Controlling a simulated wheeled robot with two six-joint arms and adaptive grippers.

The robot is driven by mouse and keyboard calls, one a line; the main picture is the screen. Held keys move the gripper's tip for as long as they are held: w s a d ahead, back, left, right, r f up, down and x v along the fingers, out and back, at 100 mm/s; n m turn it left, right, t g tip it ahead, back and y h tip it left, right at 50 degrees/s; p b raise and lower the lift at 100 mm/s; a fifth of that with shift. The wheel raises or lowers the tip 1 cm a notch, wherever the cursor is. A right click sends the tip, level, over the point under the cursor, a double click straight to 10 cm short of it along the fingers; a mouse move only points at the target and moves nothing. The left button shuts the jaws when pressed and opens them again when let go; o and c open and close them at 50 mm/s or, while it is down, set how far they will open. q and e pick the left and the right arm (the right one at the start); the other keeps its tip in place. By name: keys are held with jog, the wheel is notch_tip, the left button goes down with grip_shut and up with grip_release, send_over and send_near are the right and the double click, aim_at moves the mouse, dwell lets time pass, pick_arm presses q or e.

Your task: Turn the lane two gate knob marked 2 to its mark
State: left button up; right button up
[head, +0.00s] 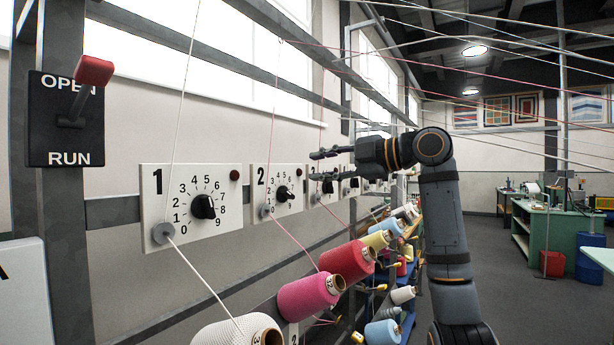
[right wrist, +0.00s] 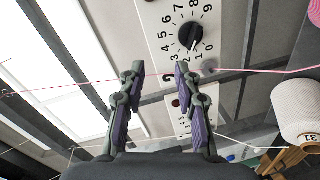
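The lane two plate (head: 264,203), marked 2, is on the wall rail with its black knob (head: 284,193) in a ring of digits. In the right wrist view that knob (right wrist: 190,38) is beyond the fingertips, toward the top, with a thin white pointer line on it. I cannot tell exactly which digit it points to, and I cannot make out a separate target mark. My right gripper (head: 320,154) is above and right of the knob in the head view, apart from it. Its two fingers are spread and empty in the right wrist view (right wrist: 157,74). My left gripper is out of view.
The lane one plate (head: 152,190) is to the left; more plates continue right. An OPEN/RUN switch (head: 66,120) has its red handle up near OPEN. Yarn cones (head: 305,298) line the rack below. A pink thread (right wrist: 80,82) crosses in front of the fingers.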

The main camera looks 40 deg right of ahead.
pick_arm(q)
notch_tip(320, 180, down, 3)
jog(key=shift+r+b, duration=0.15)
jog(key=shift+b, duration=0.95)
pick_arm(e)
jog(key=s, duration=0.1)
jog(key=s+d, duration=0.1)
jog(key=s+d+f, duration=0.1)
jog(key=s, duration=0.1)
jog(key=shift+s, duration=0.1)
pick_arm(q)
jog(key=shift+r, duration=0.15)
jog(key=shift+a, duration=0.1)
